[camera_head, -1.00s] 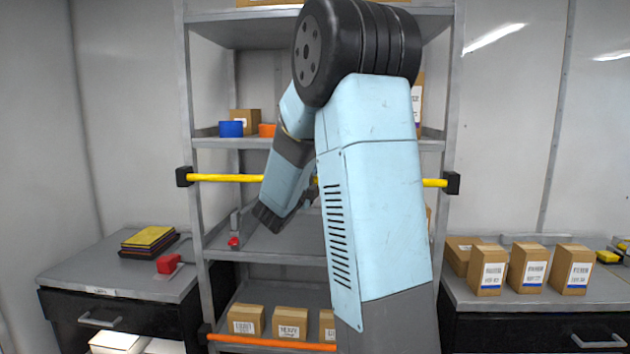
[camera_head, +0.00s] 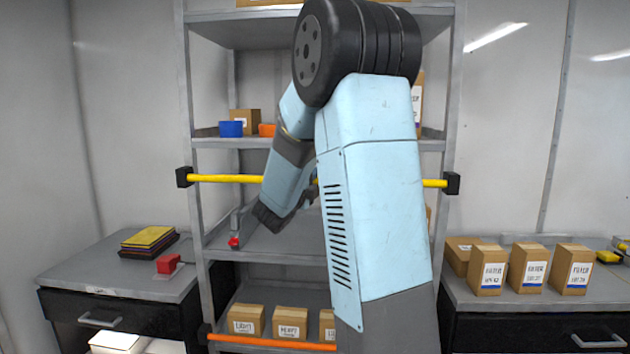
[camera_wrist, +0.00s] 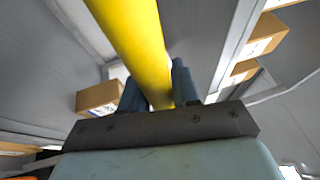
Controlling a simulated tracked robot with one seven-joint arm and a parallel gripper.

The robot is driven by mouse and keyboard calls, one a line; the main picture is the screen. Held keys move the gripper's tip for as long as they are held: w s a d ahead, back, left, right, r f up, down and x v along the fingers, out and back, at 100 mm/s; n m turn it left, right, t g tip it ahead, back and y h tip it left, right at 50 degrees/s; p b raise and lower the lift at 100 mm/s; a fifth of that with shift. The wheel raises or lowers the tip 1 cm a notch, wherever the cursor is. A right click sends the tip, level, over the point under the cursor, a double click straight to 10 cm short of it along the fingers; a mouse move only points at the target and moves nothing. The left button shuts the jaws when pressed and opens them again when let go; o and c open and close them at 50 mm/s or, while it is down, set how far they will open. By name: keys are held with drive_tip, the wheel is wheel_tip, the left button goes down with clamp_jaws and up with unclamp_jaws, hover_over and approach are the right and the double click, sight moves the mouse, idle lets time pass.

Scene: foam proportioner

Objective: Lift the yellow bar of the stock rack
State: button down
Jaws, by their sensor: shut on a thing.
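The yellow bar (camera_head: 225,178) runs across the front of the stock rack (camera_head: 190,120), between black brackets on its left (camera_head: 184,177) and right (camera_head: 452,183) uprights. It looks level in the head view, and my arm hides its middle. In the wrist view the yellow bar (camera_wrist: 137,45) passes down between the fingers of my gripper (camera_wrist: 158,92). The fingers are shut on the bar, one on each side of it. In the head view my gripper is mostly hidden behind my arm.
An orange bar (camera_head: 270,342) crosses the rack lower down, in front of small boxes (camera_head: 290,322). A blue bin (camera_head: 231,129) stands on the shelf above the yellow bar. Counters stand left (camera_head: 110,280) and right (camera_head: 560,300), the right one with several boxes.

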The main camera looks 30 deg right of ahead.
drive_tip(key=shift+r, duration=1.3)
drive_tip(key=c, duration=0.9)
unclamp_jaws()
drive_tip(key=shift+a, duration=0.1)
drive_tip(key=v, duration=1.3)
drive_tip(key=shift+s+a+f, duration=0.1)
drive_tip(key=shift+s+a, duration=0.05)
drive_tip(key=shift+a, duration=0.15)
